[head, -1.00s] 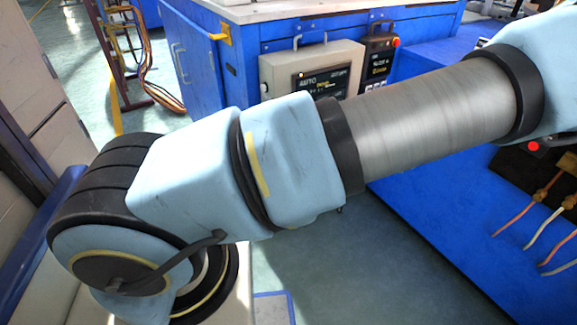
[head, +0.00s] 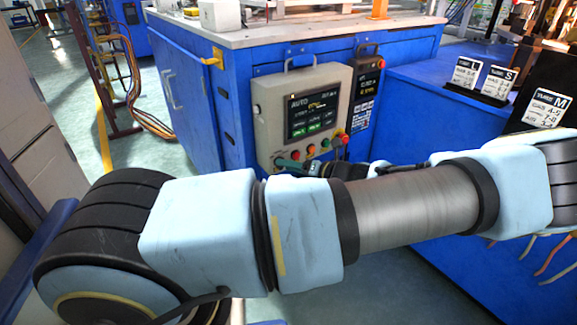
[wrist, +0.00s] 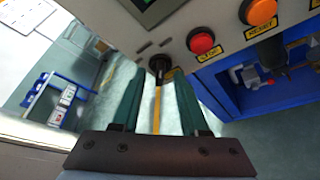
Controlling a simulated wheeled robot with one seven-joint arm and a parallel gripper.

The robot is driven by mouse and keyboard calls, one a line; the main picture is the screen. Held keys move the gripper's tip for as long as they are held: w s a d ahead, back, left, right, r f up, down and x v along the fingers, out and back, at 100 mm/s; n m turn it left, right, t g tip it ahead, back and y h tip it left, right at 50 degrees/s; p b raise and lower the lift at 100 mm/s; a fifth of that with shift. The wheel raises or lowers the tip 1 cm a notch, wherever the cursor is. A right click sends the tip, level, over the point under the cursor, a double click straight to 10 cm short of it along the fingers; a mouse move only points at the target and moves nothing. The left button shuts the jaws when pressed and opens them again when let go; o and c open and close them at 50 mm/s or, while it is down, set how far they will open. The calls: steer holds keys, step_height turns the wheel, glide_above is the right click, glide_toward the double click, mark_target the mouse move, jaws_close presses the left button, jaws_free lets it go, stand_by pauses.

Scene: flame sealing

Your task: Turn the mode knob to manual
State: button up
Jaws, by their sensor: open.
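The mode knob (wrist: 158,65) is a small black knob at the lower edge of the beige control panel (wrist: 205,18) in the wrist view. My gripper (wrist: 156,84) is open, with one teal finger on each side of the knob's line. I cannot tell whether either finger touches it. In the head view the panel (head: 262,125) hangs on the blue cabinet, and its screen (head: 313,115) reads AUTO. My gripper (head: 288,163) is at the panel's lower left corner there, and the knob is not clearly visible.
A red button (wrist: 201,42) and an orange button (wrist: 259,11) sit right of the knob on the panel. A smaller dark control box (head: 368,80) hangs beside the panel. A blue bench (head: 420,115) with label cards stands at the right.

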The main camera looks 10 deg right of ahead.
steer(key=shift+w+a, duration=0.15)
jaws_close()
stand_by(0.4)
